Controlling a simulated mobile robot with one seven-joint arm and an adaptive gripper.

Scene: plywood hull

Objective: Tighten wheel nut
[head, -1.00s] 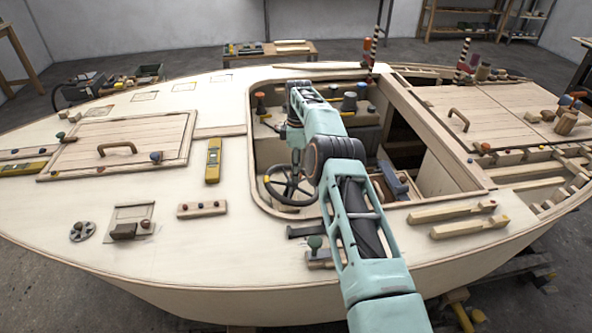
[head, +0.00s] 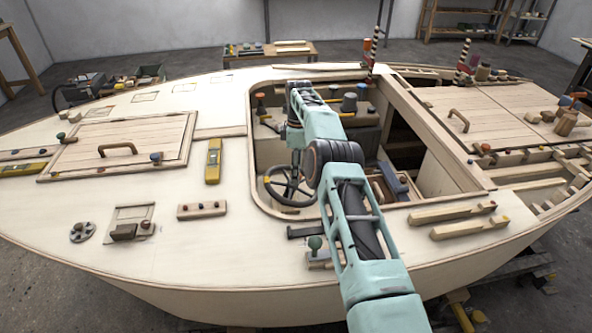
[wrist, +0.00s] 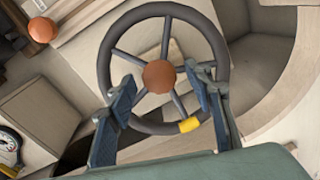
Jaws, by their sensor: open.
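The steering wheel (head: 291,186) has a dark rim and several spokes and sits in the open cockpit. In the wrist view the wheel (wrist: 109,51) shows large, with a round orange-brown nut (wrist: 159,76) at its hub and a yellow band (wrist: 189,125) on its lower rim. My gripper (wrist: 164,84) is open, its two blue-grey fingers apart on the left and right of the nut, over the lower half of the wheel. I cannot tell whether the fingertips touch anything. In the head view my arm hides the gripper's fingers.
An orange knob (wrist: 42,30) stands at the upper left in the wrist view, with a round gauge (wrist: 8,143) at the lower left. The cockpit's rim (head: 249,150) surrounds the wheel. A green-knobbed lever (head: 315,243) stands on the near deck beside my arm.

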